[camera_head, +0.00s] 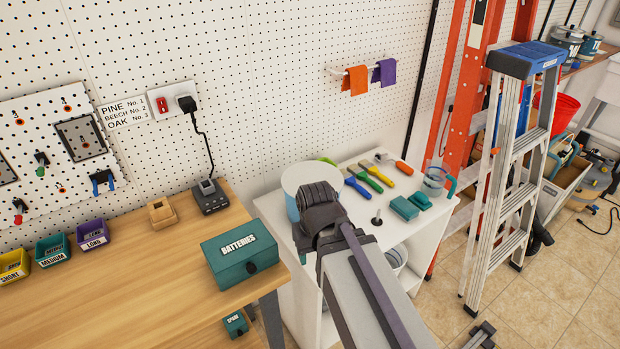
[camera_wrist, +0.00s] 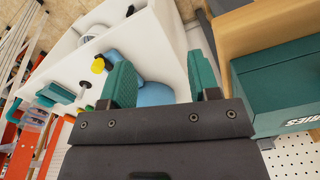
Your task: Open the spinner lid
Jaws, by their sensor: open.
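A round drum with a pale, flat top and a blue side, which looks like the spinner (camera_head: 303,174), stands on the white cabinet top in the head view. My dark gripper and arm cover its front right part. In the wrist view, my gripper (camera_wrist: 163,75) is open, with its two green fingers apart and nothing held. A rounded blue surface (camera_wrist: 154,93), probably part of the spinner, shows between and beyond the fingers. The lid's state is not clear.
The white cabinet (camera_head: 370,228) also carries coloured brushes (camera_head: 371,176), teal boxes (camera_head: 404,208) and a clear jug (camera_head: 435,180). The teal batteries box (camera_head: 241,259) stands on the wooden bench at left. A stepladder (camera_head: 510,170) stands at right.

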